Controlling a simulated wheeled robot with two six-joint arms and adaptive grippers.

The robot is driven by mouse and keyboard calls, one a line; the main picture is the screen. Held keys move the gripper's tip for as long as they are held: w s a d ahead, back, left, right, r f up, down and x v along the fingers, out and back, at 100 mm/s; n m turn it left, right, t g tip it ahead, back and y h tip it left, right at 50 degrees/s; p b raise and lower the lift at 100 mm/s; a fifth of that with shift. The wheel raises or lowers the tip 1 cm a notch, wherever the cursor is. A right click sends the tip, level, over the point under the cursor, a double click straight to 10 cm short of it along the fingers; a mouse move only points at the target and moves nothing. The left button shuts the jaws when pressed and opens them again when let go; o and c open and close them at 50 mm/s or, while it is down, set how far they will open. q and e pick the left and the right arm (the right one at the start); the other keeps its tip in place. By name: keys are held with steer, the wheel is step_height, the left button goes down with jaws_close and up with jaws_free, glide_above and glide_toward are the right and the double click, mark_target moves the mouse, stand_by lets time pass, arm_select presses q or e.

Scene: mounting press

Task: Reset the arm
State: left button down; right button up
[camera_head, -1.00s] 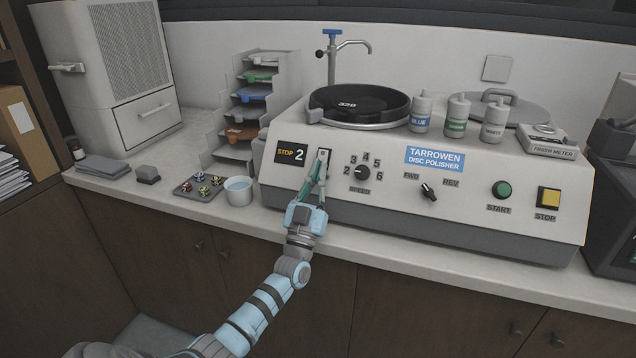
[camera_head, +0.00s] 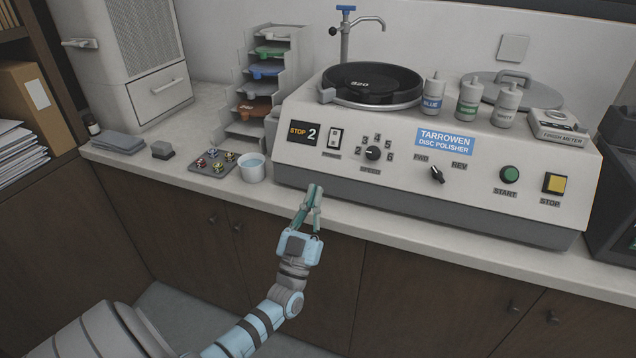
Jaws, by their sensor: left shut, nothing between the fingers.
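My left gripper (camera_head: 315,190) is shut and empty. It is in front of the disc polisher (camera_head: 440,224), over the counter's front edge, with its fingers pointing up and away. It looks apart from the polisher's panel. The power switch (camera_head: 334,138) on the panel is fully in view above the fingertips. The display (camera_head: 304,134) beside it reads "STOP 2". My right gripper is not in view.
A white cup (camera_head: 251,169) and a dark tray (camera_head: 212,163) of small pieces stand left of the gripper on the counter (camera_head: 130,158). A stepped rack (camera_head: 282,75) of coloured discs stands behind. Cabinet doors (camera_head: 300,262) are below the counter.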

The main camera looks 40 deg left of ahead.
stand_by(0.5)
arm_select(q)
steer(key=s+d+f+m+g+h, duration=0.3)
steer(key=d+f+m+g+h, duration=0.3)
steer(key=d+f+g+h, duration=0.6)
steer(key=s+f+n+g+y, duration=0.1)
steer(key=s+f+g+y, duration=0.35)
steer(key=s, duration=0.65)
steer(key=s+f+n+g+y, duration=0.1)
steer(key=s+f+g, duration=0.5)
steer(key=s, duration=0.6)
step_height(320, 180, down, 16)
steer(key=r+p, duration=0.1)
steer(key=p, duration=0.2)
steer(key=s+a+f+g+p, duration=0.1)
steer(key=s+f+p, duration=0.1)
steer(key=s+f, duration=0.9)
steer(key=s, duration=0.4)
steer(key=shift+s+a+f+h, duration=0.25)
steer(key=shift+a+f+h, duration=0.05)
steer(key=shift+f+h, duration=0.1)
